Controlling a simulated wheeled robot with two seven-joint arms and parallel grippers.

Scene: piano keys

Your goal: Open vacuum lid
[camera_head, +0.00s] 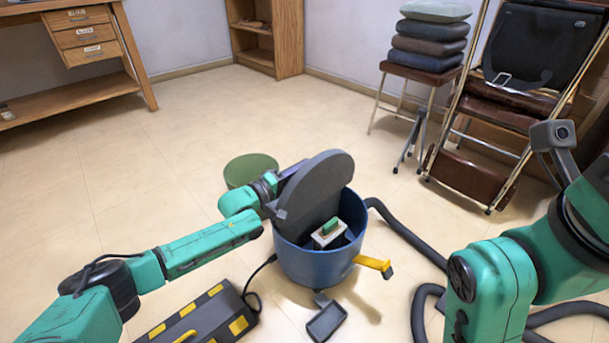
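The vacuum is a blue round drum (318,266) on the floor at the centre. Its dark grey round lid (322,188) stands tilted up steeply on the left side of the drum, so the drum is open at the top. A pale box with a green top (331,233) shows inside. A yellow latch (373,264) sticks out at the drum's right front. My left gripper (284,193) is at the lid's left edge; its fingers are dark against the lid, and I cannot tell whether they grip it.
A dark hose (405,236) curls on the floor right of the drum. A black and yellow case (207,318) and a dark floor nozzle (326,320) lie in front. A green round container (250,169) stands behind my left wrist. Stacked cushions (430,42) and folded chairs (505,95) stand at the back right.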

